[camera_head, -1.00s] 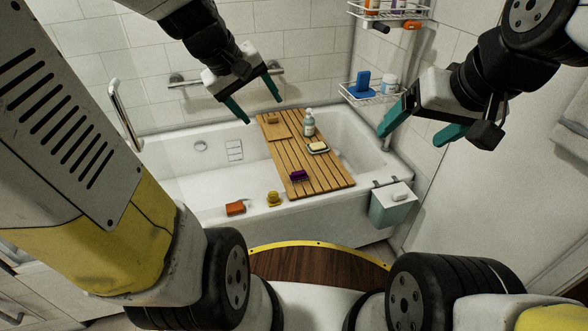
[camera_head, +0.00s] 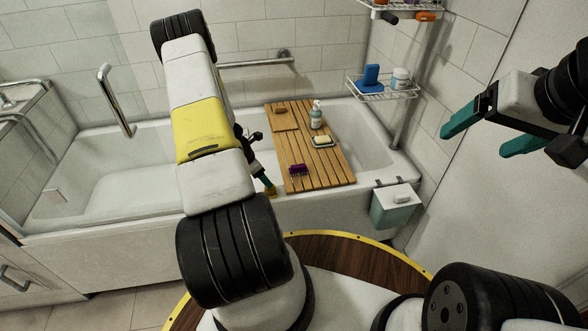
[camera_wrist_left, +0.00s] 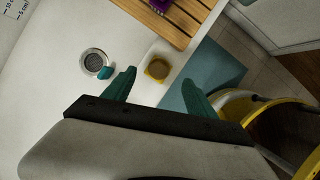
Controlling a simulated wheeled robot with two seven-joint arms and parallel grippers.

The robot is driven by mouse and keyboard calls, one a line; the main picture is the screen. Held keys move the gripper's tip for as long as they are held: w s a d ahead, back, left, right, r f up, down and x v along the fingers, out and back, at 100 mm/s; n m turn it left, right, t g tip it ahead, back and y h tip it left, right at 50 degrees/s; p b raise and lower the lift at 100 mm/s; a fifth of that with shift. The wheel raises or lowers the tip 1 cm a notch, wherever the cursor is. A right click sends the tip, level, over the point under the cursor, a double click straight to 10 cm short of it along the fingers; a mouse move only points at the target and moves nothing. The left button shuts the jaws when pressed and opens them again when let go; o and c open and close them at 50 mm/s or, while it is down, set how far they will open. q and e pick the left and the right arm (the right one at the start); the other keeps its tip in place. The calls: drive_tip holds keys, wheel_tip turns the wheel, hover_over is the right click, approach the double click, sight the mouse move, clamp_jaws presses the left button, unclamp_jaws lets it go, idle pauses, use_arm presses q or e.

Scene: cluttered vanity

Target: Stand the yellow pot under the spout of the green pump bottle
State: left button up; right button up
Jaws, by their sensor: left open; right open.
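The yellow pot (camera_wrist_left: 157,68) stands on the white tub's front rim; in the head view a bit of it (camera_head: 270,191) shows at my left gripper's fingers. My left gripper (camera_wrist_left: 158,79) is open, its teal fingertips to either side of and just short of the pot, with nothing visibly held. In the head view my left arm hides most of that gripper. The green pump bottle (camera_head: 316,117) stands upright on the wooden bath tray (camera_head: 328,174), towards its far right side. My right gripper (camera_head: 473,143) is open and empty, raised at the right, away from the tub.
On the tray are a purple item (camera_head: 299,169), a soap dish with a pale bar (camera_head: 323,141) and a small wooden board (camera_head: 285,122). A teal box (camera_head: 391,212) hangs on the tub's front. A wire shelf (camera_head: 383,92) holds a blue item and a jar.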

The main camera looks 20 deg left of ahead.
use_arm(q)
drive_tip(key=x, duration=0.8)
drive_tip(key=shift+f, duration=0.3)
drive_tip(key=shift+s, duration=0.1)
clamp_jaws()
